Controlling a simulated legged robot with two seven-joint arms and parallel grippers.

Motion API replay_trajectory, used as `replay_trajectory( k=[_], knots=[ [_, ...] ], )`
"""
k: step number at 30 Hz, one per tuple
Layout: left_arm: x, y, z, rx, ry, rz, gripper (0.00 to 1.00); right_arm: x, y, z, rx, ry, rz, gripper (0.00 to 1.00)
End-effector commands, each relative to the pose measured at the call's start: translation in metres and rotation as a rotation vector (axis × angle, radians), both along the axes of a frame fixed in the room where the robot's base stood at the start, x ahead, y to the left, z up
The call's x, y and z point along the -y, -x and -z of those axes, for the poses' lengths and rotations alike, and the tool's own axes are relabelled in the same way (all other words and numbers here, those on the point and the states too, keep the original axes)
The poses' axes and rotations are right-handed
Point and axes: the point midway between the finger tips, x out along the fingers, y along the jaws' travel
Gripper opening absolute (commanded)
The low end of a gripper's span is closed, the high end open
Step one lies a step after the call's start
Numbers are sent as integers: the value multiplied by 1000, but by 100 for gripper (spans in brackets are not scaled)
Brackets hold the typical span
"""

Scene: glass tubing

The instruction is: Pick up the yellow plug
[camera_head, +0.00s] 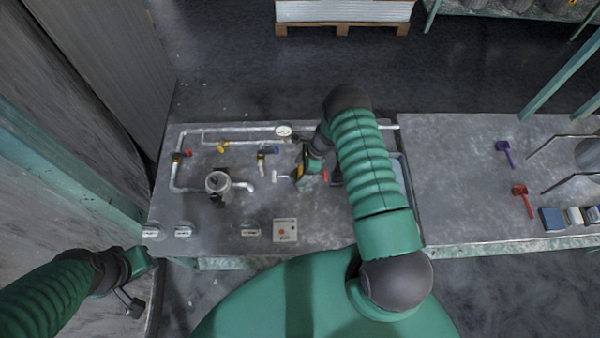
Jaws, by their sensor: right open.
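A small yellow piece (222,147) sits by the pipes on the left part of the grey metal table (330,222). I cannot tell whether it is the yellow plug or a valve handle. My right gripper (299,179) is open, low over the middle of the table, to the right of the yellow piece and apart from it. The arm hides part of the table there. My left gripper (131,303) is off the table at lower left; its jaws are too small to read.
Grey pipework with a gauge (284,131), a red handle (187,153), a blue handle (271,151) and a round metal fitting (218,182) stands on the left. A panel with a red button (285,230) is near the front edge. A purple tool (505,152) and red tool (523,199) lie right.

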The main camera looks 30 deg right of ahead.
Motion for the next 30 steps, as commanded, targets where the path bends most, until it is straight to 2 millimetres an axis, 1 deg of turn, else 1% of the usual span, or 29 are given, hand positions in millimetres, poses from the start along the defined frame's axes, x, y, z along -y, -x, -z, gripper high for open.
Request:
replay_trajectory(
  k=[3,18,26,30],
  knots=[
    [0,0,1,0,0,0,31,0,0,0,1,0,0,72],
    [0,0,1,0,0,0,31,0,0,-1,1,0,0,6],
    [0,0,1,0,0,0,31,1,-1,-2,1,1,-1,6],
    [0,0,3,0,0,0,31,1,-1,-14,3,2,0,6]
  ],
)
